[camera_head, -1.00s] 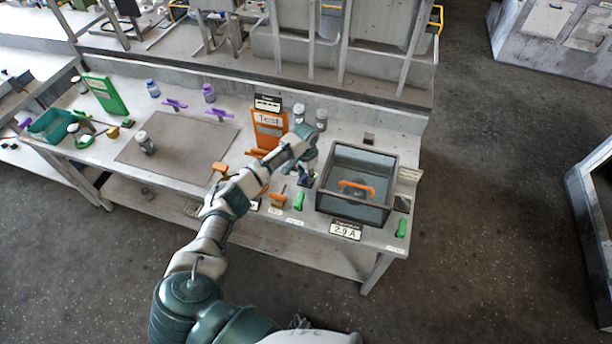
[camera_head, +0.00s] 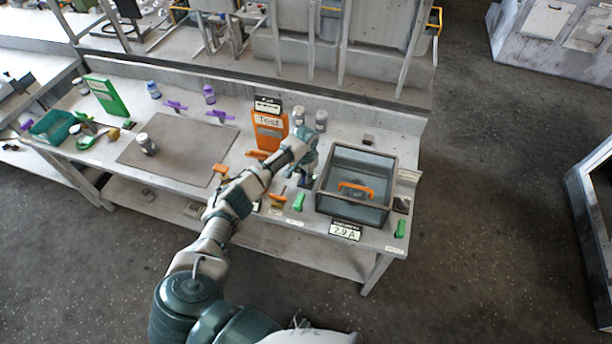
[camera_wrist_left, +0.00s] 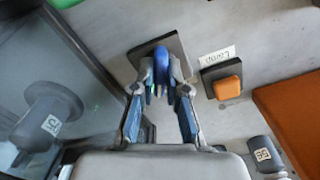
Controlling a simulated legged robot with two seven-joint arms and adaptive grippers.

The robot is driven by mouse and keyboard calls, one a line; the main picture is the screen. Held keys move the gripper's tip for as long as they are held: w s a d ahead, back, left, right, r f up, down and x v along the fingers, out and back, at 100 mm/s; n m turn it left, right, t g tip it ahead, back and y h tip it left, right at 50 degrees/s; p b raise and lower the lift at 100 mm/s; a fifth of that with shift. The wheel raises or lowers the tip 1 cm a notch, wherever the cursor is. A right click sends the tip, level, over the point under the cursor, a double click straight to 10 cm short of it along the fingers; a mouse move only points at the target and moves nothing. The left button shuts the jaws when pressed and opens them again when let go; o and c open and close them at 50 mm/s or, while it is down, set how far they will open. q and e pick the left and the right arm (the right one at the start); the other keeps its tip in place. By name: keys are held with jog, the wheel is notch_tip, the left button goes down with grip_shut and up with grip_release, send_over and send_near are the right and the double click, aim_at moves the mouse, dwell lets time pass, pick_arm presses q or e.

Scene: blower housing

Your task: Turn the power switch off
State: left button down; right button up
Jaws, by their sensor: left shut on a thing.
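A blue switch handle (camera_wrist_left: 161,58) stands on a dark square plate (camera_wrist_left: 176,44) in the left wrist view. My left gripper (camera_wrist_left: 162,88) is shut on this handle, with one finger on each side of it. In the head view my left gripper (camera_head: 305,178) is low over the bench, just left of the glass-sided bin, and it hides most of the handle. I cannot read a label that names this switch as the power switch. A display (camera_head: 345,231) at the bench's front edge reads 2.9 A. My right gripper is not in view.
The dark-framed bin (camera_head: 330,205) with an orange handle (camera_head: 356,188) is close beside the gripper. An orange switch (camera_wrist_left: 228,88) and a green switch (camera_head: 298,202) are near. A brown mat (camera_head: 190,160) lies left.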

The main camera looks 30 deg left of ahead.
pick_arm(q)
jog(key=n+p, duration=0.4)
jog(key=p, duration=0.1)
jog(key=shift+r+n, duration=0.2)
jog(key=shift+n, duration=0.2)
jog(key=n+p, duration=0.2)
jog(key=n, duration=0.1)
jog(key=shift+f+p, duration=0.1)
jog(key=shift+p, duration=0.3)
jog(key=shift+f+n+p, duration=0.1)
jog(key=shift+n+p, duration=0.55)
jog(key=shift+n, duration=1.05)
jog(key=c, duration=1.2)
grip_release()
jog(key=shift+w, duration=0.1)
notch_tip(320, 180, up, 12)
jog(key=shift+f, duration=0.15)
